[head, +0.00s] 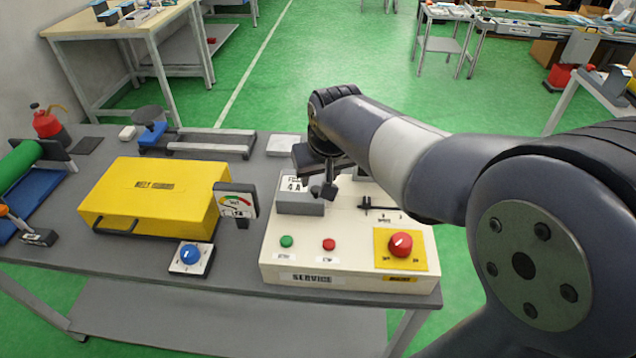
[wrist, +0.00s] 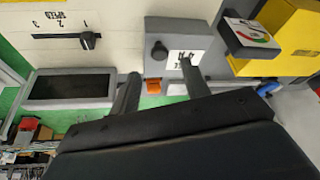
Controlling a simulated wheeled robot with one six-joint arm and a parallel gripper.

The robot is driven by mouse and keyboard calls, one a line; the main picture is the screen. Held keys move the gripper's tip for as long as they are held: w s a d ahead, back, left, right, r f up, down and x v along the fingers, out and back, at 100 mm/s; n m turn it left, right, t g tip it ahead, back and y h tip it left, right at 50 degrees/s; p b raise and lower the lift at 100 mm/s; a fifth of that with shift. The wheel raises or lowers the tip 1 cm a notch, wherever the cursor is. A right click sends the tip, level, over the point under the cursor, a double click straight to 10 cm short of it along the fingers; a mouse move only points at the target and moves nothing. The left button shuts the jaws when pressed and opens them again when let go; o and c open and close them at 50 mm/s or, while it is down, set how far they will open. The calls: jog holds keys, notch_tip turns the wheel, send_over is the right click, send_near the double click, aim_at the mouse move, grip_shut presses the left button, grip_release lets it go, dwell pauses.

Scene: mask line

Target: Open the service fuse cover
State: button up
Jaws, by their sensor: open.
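The service panel (head: 350,262) is a cream box labelled SERVICE on the grey bench. The fuse cover (head: 300,207) is a grey box with a white "4 A" label at the panel's back left. It looks closed. In the wrist view the cover (wrist: 208,37) shows the label and a dark round knob (wrist: 158,50). My gripper (head: 325,186) is over the cover's right side in the head view, partly hiding it. In the wrist view my gripper (wrist: 161,88) has its two fingers apart with nothing held. Contact with the cover cannot be told.
On the panel are a green button (head: 287,241), a red button (head: 329,244), a red knob on yellow (head: 401,244) and a speed slider (wrist: 88,40). A gauge (head: 238,203) and the yellow belt guard (head: 150,190) stand left. A dark-windowed box (wrist: 70,88) is nearby.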

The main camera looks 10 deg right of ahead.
aim_at(316, 188)
jog(key=x, duration=0.5)
grip_shut()
dwell(0.4)
